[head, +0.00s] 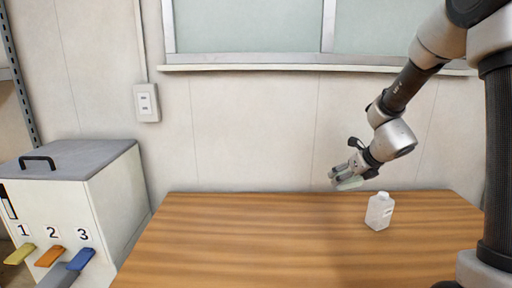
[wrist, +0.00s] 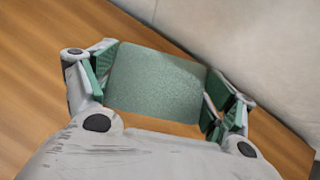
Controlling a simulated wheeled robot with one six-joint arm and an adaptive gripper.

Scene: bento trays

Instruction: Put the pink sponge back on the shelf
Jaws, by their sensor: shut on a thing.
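My gripper (head: 346,177) is above the back part of the wooden table, near the wall. It is shut on a green sponge (wrist: 157,82), which sits between the two fingers in the wrist view. In the head view the sponge (head: 349,184) looks pale green and small at the fingertips. It is held clear of the tabletop. No pink sponge shows in either view. Part of a metal rack (head: 22,75), perhaps the shelf, shows at the far left edge; most of it is out of frame.
A white bottle (head: 379,211) stands on the wooden table (head: 230,240), right of and nearer than my gripper. A white box (head: 110,205) with a grey lid, handle and coloured levers numbered 1 to 3 stands at left. The wall is close behind. The table's left and middle are clear.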

